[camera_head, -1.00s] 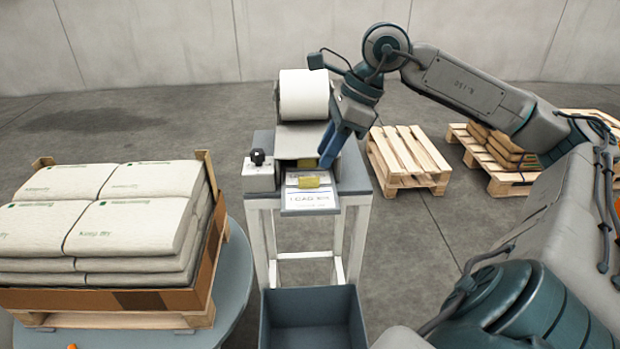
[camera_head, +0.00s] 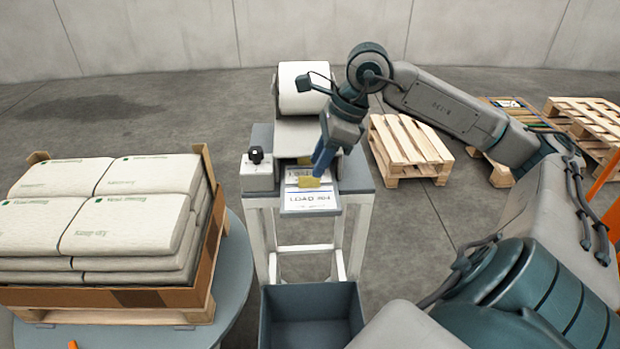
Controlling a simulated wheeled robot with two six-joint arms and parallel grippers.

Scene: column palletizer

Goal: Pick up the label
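The label (camera_head: 310,201) is a white sheet with dark print and a blue line. It lies on the front tray of the label printer (camera_head: 297,132), below the white roll (camera_head: 303,92). My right gripper (camera_head: 320,172), with blue fingers, points down just above the label's upper right side. The fingers overlap one another in this view, so I cannot tell their opening or whether they touch the label. My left gripper is not in view.
A blue-grey open bin (camera_head: 312,302) stands in front of the printer stand (camera_head: 304,250). At left, a pallet (camera_head: 120,317) carries stacked white sacks (camera_head: 118,205) on a round turntable (camera_head: 235,270). Wooden pallets (camera_head: 408,146) lie on the floor at right.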

